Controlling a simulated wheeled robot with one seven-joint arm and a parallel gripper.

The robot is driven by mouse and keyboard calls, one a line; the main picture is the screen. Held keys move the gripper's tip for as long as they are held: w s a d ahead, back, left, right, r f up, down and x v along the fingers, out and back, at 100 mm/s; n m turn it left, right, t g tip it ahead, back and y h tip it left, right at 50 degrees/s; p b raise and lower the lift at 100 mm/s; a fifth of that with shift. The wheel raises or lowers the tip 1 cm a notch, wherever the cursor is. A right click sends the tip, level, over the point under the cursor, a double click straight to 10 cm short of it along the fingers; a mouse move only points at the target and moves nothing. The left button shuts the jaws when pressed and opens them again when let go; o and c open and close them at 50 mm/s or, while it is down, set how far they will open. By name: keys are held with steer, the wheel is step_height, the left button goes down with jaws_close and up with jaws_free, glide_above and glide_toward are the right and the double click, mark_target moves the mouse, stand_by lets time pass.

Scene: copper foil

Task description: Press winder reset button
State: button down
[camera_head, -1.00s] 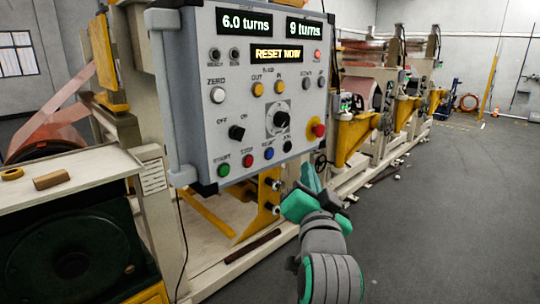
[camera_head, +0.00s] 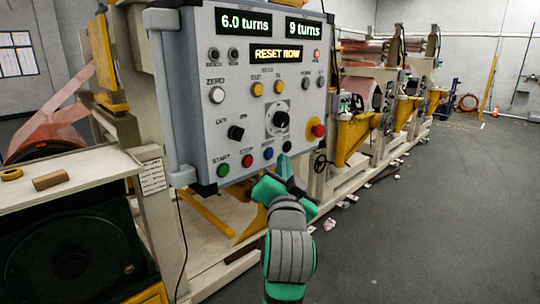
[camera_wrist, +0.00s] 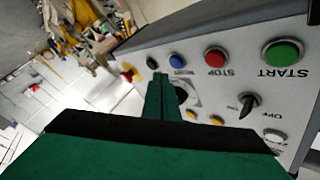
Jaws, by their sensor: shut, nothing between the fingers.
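The grey control panel (camera_head: 215,120) has a row of buttons along its bottom. The blue reset button (camera_head: 268,153) sits there, between the red STOP button (camera_head: 247,160) and a black knob (camera_head: 287,146). In the wrist view the panel is upside down, and the blue button (camera_wrist: 176,61) shows just right of my fingertips. My gripper (camera_head: 284,166) is shut and empty, just below the panel's bottom row, with its tips pointing up. In the wrist view its green fingers (camera_wrist: 158,82) are together. I cannot tell the exact gap between tips and panel.
The display (camera_head: 276,54) reads RESET NOW. The green START button (camera_head: 223,170) and a red emergency knob (camera_head: 318,130) flank the row. A bench (camera_head: 60,165) stands at the left. The floor (camera_head: 440,220) at the right is mostly clear.

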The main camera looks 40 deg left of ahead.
steer(key=shift+w+a, duration=0.15)
steer(key=shift+a, duration=0.55)
steer(key=shift+w, duration=0.15)
steer(key=shift+d, duration=0.15)
steer(key=shift+s+a, duration=0.2)
steer(key=shift+a, duration=0.1)
steer(key=shift+w+d, duration=0.2)
stand_by(0.7)
steer(key=shift+a, duration=0.1)
